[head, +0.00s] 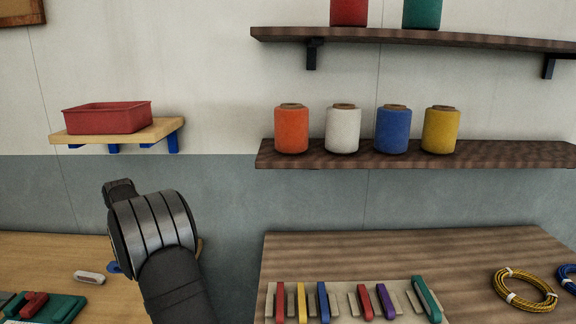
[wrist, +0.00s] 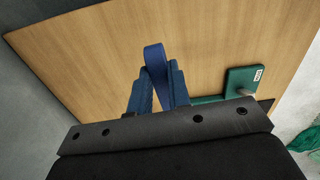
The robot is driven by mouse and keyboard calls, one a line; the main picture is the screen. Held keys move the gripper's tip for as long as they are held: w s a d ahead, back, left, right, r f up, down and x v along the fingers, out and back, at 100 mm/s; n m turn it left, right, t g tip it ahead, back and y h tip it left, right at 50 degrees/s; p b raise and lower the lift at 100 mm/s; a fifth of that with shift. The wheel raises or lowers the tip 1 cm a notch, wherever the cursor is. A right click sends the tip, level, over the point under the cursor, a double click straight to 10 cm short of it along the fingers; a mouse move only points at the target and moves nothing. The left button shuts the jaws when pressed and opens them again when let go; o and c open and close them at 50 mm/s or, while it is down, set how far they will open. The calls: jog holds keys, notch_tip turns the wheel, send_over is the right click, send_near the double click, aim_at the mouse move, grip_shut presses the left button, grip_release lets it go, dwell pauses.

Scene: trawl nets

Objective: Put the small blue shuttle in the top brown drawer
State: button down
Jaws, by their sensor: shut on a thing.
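In the wrist view, my gripper (wrist: 158,76) is shut on the small blue shuttle (wrist: 153,55), which stands up between its dark blue fingers, over a light wooden surface. In the head view, my arm hides most of the gripper; a blue piece (head: 114,267) shows just left of my wrist, probably the same shuttle. I cannot tell whether the shuttle touches the wood. No brown drawer can be made out in either view.
A white shuttle (head: 89,277) and a green piece with a red part (head: 45,307) lie on the light wooden table (head: 40,250). A rack (head: 342,301) of coloured shuttles and coiled ropes (head: 524,289) are on the right bench. A red bin (head: 107,118) sits on a wall shelf.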

jog(key=r, duration=0.5)
jog(key=shift+w+d+r, duration=0.1)
jog(key=shift+w+d, duration=0.05)
jog(key=shift+d, duration=0.1)
jog(key=w+d+r+m, duration=0.1)
jog(key=d+r, duration=0.3)
jog(key=d, duration=1)
jog(key=w+d+r+m+h, duration=0.1)
jog(key=d+r+m, duration=0.2)
jog(key=d, duration=1.1)
jog(key=w+d+r+m+t, duration=0.1)
jog(key=d+r, duration=0.4)
jog(key=d, duration=0.9)
jog(key=shift+w+r+m+h, duration=0.15)
jog(key=shift+w+m+h, duration=0.2)
jog(key=shift+m, duration=0.55)
